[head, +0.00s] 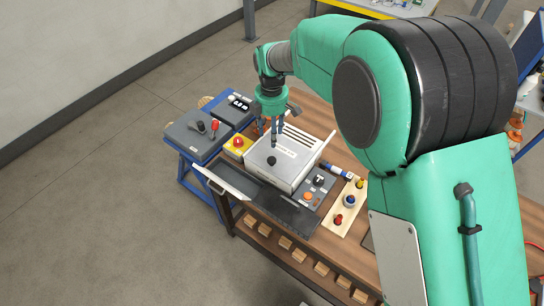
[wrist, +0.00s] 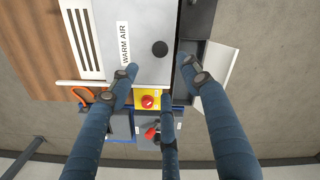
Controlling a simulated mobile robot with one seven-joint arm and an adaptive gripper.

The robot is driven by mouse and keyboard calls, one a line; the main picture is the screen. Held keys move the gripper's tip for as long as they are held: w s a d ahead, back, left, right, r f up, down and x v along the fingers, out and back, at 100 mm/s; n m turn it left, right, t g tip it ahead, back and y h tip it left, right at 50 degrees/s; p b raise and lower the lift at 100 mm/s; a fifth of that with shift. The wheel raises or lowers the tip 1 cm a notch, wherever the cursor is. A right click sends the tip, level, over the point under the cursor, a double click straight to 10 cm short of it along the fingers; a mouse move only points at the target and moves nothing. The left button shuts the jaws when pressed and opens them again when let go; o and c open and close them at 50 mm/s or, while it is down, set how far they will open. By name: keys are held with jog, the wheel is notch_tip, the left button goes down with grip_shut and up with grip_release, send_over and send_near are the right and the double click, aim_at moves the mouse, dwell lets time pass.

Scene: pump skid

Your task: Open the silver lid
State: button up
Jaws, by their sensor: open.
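The silver lid (head: 293,152) is a flat, light-grey panel with a black round knob (head: 271,161) near its front edge and slots towards the back. It lies down over a box-like housing and looks shut. In the wrist view the lid (wrist: 150,20) bears a "WARM AIR" label, and the knob (wrist: 160,48) shows between two fingers. My gripper (head: 270,138) is above the lid's left part, fingers pointing down, spread and empty. In the wrist view my gripper (wrist: 162,78) has its fingers apart around the knob's side; contact with the knob is not visible.
A yellow box with a red button (head: 238,142) stands left of the lid. Grey control boxes (head: 195,133) with levers sit on a blue stand further left. A dark tray (head: 285,212) lies in front. A panel with knobs (head: 314,187) and a wooden button board (head: 346,208) are at right.

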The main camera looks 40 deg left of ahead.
aim_at(272, 159)
dwell(0.4)
notch_tip(272, 159, down, 14)
jog(key=shift+r+b, duration=0.1)
jog(key=shift+b, duration=0.55)
grip_shut()
dwell(0.4)
